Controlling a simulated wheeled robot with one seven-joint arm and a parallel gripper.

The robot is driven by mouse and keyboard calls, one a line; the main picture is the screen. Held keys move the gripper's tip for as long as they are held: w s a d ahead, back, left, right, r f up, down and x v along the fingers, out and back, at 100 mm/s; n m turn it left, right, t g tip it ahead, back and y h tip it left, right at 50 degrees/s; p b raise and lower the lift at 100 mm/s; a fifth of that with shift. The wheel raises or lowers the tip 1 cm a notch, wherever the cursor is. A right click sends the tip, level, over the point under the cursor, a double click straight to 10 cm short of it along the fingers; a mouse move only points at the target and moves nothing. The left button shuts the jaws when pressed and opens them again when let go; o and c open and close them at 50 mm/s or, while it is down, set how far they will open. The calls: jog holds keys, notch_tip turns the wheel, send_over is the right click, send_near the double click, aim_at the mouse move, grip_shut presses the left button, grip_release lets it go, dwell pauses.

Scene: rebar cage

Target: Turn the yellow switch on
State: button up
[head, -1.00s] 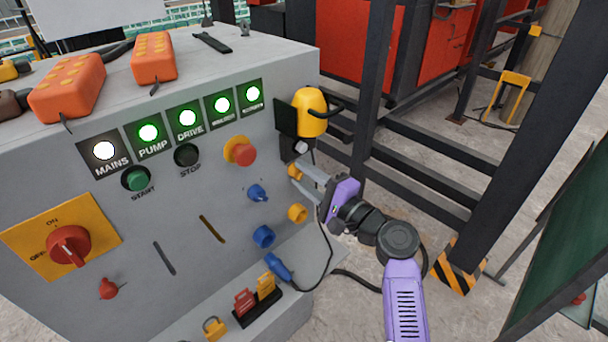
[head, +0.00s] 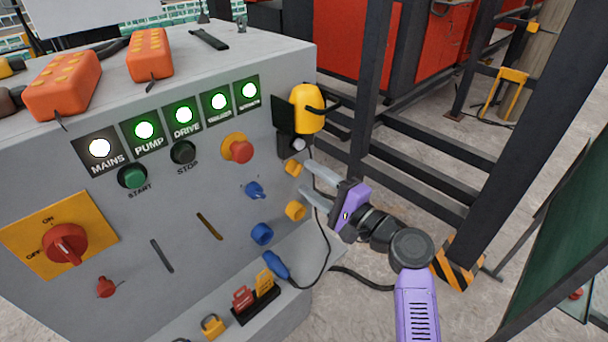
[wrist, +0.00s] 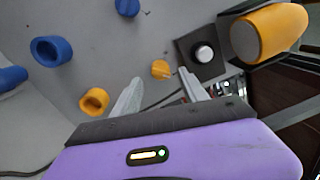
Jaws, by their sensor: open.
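The small yellow switch (head: 293,168) sits on the grey panel's right side, below the black plate with the silver knob. In the wrist view the yellow switch (wrist: 160,69) lies just beyond and between my fingertips. My gripper (head: 308,180) is open and empty, its two pale fingers pointing at the panel. In the wrist view my gripper (wrist: 160,88) shows a gap between the fingers, apart from the switch. A yellow ring-shaped socket (head: 295,211) is below the switch. Which way the switch is turned is too small to tell.
A blue switch (head: 255,190) and a blue socket (head: 262,234) are left of my gripper. A yellow lamp-like housing (head: 307,108) juts out above. A black cable (head: 328,250) hangs below. Dark steel posts (head: 372,95) stand to the right.

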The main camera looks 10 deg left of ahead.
jog(key=v, duration=0.4)
jog(key=shift+s+d, duration=0.2)
jog(key=shift+d, duration=0.1)
